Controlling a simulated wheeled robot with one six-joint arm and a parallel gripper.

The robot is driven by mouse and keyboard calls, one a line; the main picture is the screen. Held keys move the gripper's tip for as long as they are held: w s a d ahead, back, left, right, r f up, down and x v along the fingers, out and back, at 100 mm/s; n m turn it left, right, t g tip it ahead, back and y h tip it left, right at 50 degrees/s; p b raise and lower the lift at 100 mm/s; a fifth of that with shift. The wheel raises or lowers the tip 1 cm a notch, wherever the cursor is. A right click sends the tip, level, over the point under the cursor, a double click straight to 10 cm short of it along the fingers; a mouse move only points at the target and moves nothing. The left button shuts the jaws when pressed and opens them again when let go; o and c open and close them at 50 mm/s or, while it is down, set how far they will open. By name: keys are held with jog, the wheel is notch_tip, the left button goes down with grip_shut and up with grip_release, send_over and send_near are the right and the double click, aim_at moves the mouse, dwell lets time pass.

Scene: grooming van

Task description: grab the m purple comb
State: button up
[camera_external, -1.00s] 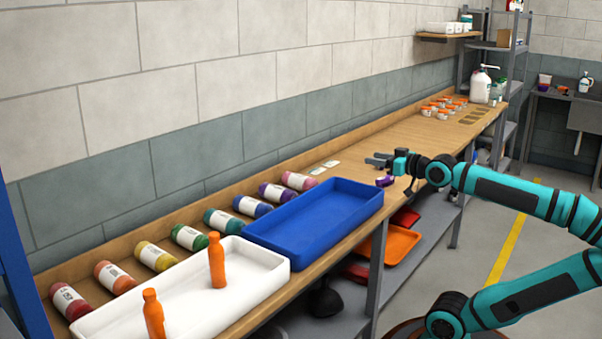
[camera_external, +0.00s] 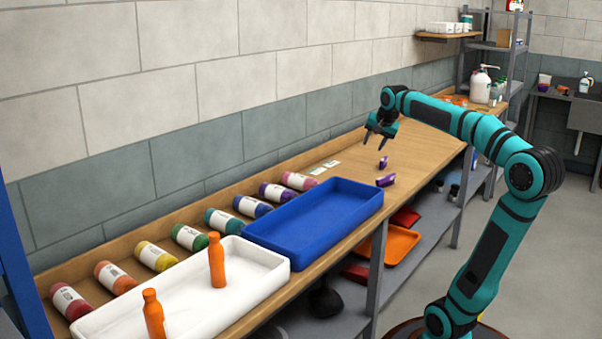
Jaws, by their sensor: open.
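Two small purple things lie on the wooden bench (camera_external: 420,150) to the right of the blue tray. One purple thing (camera_external: 383,162) is smaller and farther back. The other purple thing (camera_external: 386,180) lies nearer the front edge. Either may be the purple comb, but they are too small to tell the shape or an "m" mark. My gripper (camera_external: 377,143) is open and empty, pointing down above the bench. In the picture it is just above the farther purple thing, touching neither.
A blue tray (camera_external: 262,239) and a white tray (camera_external: 110,320) with two orange bottles (camera_external: 217,262) stand along the front edge. Several coloured bottles (camera_external: 190,238) lie against the wall. Two pale cards (camera_external: 317,171) lie behind the blue tray. The bench around the purple things is clear.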

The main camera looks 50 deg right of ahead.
aim_at(388, 175)
jog(key=s+d+f+m+g+y, duration=0.1)
jog(key=d+m+g+y, duration=0.35)
jog(key=d, duration=0.85)
notch_tip(388, 175, down, 12)
jog(key=shift+a+f+m+g+h, duration=0.15)
jog(key=shift+m+g+h, duration=0.2)
jog(key=shift+m+h, duration=0.7)
jog(key=shift+w+a+f, duration=0.1)
jog(key=shift+a+f, duration=0.05)
jog(key=shift+f, duration=2.4)
grip_shut()
